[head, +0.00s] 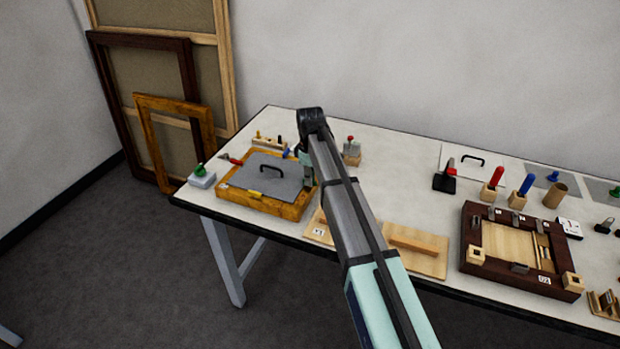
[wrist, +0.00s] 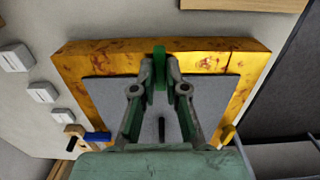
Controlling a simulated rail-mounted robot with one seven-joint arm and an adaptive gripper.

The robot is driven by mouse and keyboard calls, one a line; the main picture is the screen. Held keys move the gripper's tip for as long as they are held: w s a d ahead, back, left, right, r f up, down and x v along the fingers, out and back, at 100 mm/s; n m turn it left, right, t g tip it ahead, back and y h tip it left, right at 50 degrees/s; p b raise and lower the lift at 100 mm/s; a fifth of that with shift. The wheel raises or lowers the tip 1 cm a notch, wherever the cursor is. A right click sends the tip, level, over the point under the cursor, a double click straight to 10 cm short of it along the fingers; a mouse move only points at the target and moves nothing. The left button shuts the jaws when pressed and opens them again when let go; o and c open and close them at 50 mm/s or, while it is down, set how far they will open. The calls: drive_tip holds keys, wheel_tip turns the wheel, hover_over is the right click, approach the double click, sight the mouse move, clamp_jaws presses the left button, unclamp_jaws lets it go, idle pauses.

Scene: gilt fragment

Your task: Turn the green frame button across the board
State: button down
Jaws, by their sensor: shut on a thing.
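The gilt frame (head: 232,202) lies on the left part of the table with a grey board (head: 248,170) inside it. The frame (wrist: 100,53) and board (wrist: 112,92) also show in the wrist view. My gripper (head: 307,180) is at the frame's right side. In the wrist view its fingertips (wrist: 159,78) are closed on the green frame button (wrist: 159,62). The button stands lengthwise from the frame rail toward the board, and its lower end appears over the board's edge. A yellow button (head: 253,194) is on the front rail. My arm hides part of the frame's right side in the head view.
A black handle (head: 272,168) stands up from the board. A tool rack (head: 268,143) is behind the frame, and a white block with a green knob (head: 201,178) is at its left. A dark wooden frame (head: 475,235) lies farther right.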

drive_tip(key=c, duration=1.2)
unclamp_jaws()
drive_tip(key=shift+r, duration=0.15)
wheel_tip(320, 180, up, 12)
